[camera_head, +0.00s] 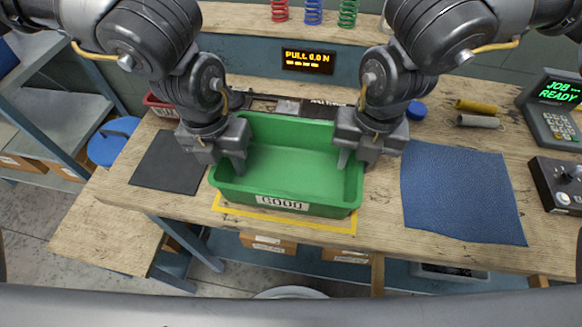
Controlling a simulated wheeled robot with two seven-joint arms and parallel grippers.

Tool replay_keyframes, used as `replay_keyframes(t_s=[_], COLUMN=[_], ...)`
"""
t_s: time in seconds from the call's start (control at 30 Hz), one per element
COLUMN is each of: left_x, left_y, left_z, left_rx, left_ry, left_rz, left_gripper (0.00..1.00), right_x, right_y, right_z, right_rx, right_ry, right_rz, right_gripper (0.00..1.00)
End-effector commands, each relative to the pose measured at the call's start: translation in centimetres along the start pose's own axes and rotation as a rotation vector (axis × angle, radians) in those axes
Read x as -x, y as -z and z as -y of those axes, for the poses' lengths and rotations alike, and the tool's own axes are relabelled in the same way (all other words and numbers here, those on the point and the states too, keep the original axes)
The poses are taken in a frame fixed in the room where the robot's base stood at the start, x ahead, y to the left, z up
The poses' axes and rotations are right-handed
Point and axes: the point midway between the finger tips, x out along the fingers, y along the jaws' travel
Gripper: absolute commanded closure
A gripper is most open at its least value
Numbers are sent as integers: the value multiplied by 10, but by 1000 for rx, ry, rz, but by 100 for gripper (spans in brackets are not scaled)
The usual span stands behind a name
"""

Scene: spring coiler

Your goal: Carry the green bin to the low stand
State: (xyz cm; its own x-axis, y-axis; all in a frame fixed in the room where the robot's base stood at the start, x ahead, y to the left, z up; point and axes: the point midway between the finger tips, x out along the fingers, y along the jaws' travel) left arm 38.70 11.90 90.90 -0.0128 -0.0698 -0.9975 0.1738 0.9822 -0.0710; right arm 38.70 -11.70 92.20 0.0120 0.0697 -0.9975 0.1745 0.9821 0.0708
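The green bin (285,165), empty and labelled GOOD, sits on the wooden bench, near a yellow outline that shows along its front. My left gripper (221,160) is at the bin's left wall, its fingers apart with one inside and one outside the rim. My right gripper (359,160) is likewise at the right wall, fingers apart astride the rim. Whether any finger touches the walls cannot be told. A low stand with a wooden top (115,232) and blue legs is below the bench at the front left; its top looks bare.
A dark mat (170,162) lies left of the bin and a blue mat (460,190) right of it. A red bin (160,106) is behind my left gripper. A blue stool (112,142) and grey shelving (75,120) stand at the left.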

Motion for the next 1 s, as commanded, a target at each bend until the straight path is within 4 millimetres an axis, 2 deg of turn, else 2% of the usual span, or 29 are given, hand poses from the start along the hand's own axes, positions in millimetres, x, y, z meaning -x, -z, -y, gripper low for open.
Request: replay_keyframes(t_s=[0.17,0.3,0.4,0.83,1.0], left_x=[0,0,0,1,10], left_y=[0,0,0,0,0], left_z=[0,0,0,0,0], left_rx=[0,0,0,0,0], left_ry=[0,0,0,0,0], left_rz=[0,0,0,0,0], left_gripper=[72,91,100,100,100], right_x=[0,0,0,1,10], right_y=[0,0,0,0,0], right_z=[0,0,0,0,-1], right_rx=[0,0,0,0,0], right_ry=[0,0,0,0,0], right_rz=[0,0,0,0,0], right_gripper=[72,91,100,100,100])
